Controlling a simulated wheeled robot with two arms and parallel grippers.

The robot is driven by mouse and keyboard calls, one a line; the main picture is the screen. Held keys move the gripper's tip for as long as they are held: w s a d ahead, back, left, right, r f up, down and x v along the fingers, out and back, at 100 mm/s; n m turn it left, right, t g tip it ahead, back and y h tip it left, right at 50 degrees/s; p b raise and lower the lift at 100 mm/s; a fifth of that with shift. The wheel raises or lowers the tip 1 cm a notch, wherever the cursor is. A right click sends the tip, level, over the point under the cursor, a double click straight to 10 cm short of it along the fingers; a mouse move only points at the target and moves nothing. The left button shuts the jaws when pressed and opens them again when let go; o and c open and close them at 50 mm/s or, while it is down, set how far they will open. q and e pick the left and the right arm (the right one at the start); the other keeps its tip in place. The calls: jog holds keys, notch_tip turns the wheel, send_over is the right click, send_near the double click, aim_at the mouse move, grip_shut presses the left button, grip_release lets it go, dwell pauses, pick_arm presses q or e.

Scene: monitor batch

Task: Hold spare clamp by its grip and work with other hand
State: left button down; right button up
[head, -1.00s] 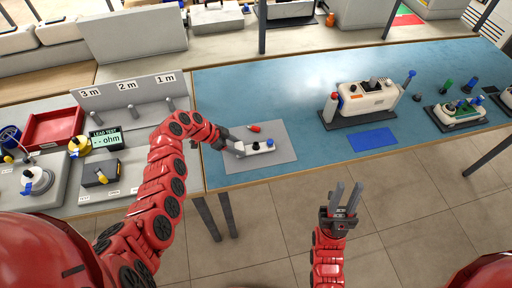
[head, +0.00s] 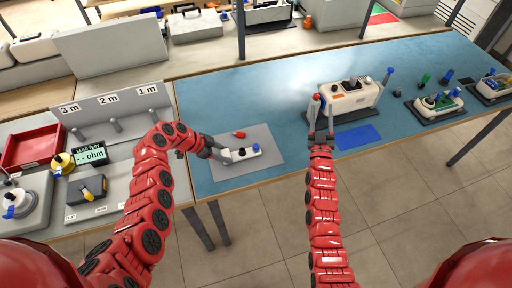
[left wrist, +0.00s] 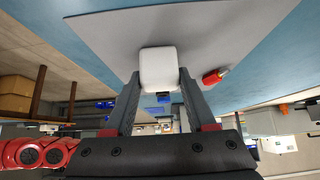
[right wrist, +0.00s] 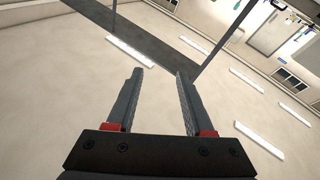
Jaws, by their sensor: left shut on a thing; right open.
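The spare clamp (head: 240,154) appears to be the white piece with a black and a blue knob on the grey mat (head: 268,172). My left gripper (head: 224,154) is shut on its left end. In the left wrist view, a white block (left wrist: 159,68) of it sits between the fingers. I cannot tell whether it touches the mat. My right gripper (head: 321,122) is open, in front of the left end of a white monitor unit (head: 350,97). In the right wrist view, its fingers (right wrist: 155,98) are empty, with ceiling behind them.
A small red piece (head: 239,134) lies on the mat behind the clamp. A blue pad (head: 358,137) lies in front of the monitor unit. Another unit (head: 437,103) stands to the right. A lead tester (head: 90,155) and red tray (head: 37,145) are at left. Blue tabletop between is clear.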

aim_at(257, 147)
jog(key=w+a+f+n+g+y, duration=0.55)
jog(key=w+f+g, duration=0.25)
jog(key=f, duration=0.3)
jog(key=s+a+n+g, duration=0.1)
jog(key=a+g, duration=0.1)
jog(key=s+a+f+n+g+y, duration=0.1)
jog(key=a+g, duration=0.1)
jog(key=s+a+f+n+g+y, duration=0.1)
jog(key=a, duration=0.1)
jog(key=shift+a+g, duration=0.2)
jog(key=shift+g, duration=0.2)
jog(key=s+a+r+n+g+y, duration=0.1)
jog(key=s+a+r+n+g, duration=0.1)
jog(key=s+a+n+g, duration=0.4)
jog(key=shift+m+t, duration=0.4)
jog(key=shift+m, duration=0.55)
jog(key=f, duration=0.2)
jog(key=a+f, duration=0.1)
jog(key=f, duration=0.2)
jog(key=shift+w+a+f, duration=0.25)
jog(key=shift+a+f, duration=0.15)
